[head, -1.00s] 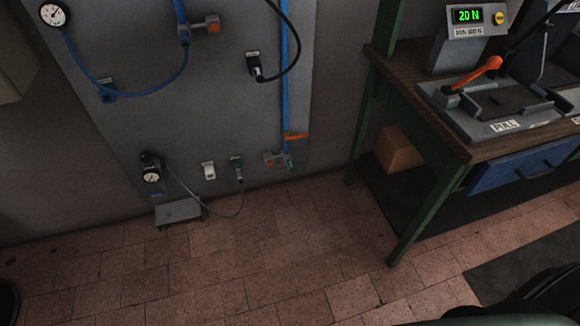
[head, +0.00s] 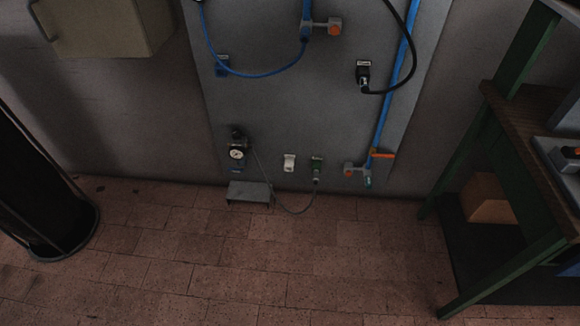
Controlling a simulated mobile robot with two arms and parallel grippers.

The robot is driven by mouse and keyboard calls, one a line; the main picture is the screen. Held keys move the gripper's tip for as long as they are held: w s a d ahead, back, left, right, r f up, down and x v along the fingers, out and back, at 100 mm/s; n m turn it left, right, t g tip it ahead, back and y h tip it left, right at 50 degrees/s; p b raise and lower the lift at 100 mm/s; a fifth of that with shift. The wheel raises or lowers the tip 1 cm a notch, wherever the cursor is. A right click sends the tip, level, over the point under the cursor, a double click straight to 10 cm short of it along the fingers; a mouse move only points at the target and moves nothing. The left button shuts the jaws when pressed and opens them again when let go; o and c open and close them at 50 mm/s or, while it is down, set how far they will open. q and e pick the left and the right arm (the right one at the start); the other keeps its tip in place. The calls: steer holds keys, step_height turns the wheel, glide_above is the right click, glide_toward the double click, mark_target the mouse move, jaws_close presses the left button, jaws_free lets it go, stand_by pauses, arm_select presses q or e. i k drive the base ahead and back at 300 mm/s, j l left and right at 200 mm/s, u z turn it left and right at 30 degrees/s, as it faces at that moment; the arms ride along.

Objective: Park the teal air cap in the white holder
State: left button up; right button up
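The white holder (head: 289,163) is a small white piece low on the grey wall panel. Just right of it, apart from it, a small green-teal cap (head: 317,168) sits at the panel on a fitting. I take it to be the air cap; it is too small to see how it is seated. A thin dark line runs from the cap, sags to floor level and rises to the gauge unit on the left. Neither of my grippers is in view.
A gauge unit (head: 237,153) is above a small grey step (head: 249,193). An orange-handled valve (head: 382,154) ends the blue pipe on the right. A green-legged bench (head: 528,105) stands right, a dark round-based bin (head: 62,236) left. The tiled floor (head: 250,265) between is clear.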

mark_target(369, 186)
steer(key=i+j, duration=0.15)
steer(key=i, duration=0.45)
steer(key=i+j, duration=0.15)
steer(key=i, duration=0.4)
steer(key=z, duration=1.2)
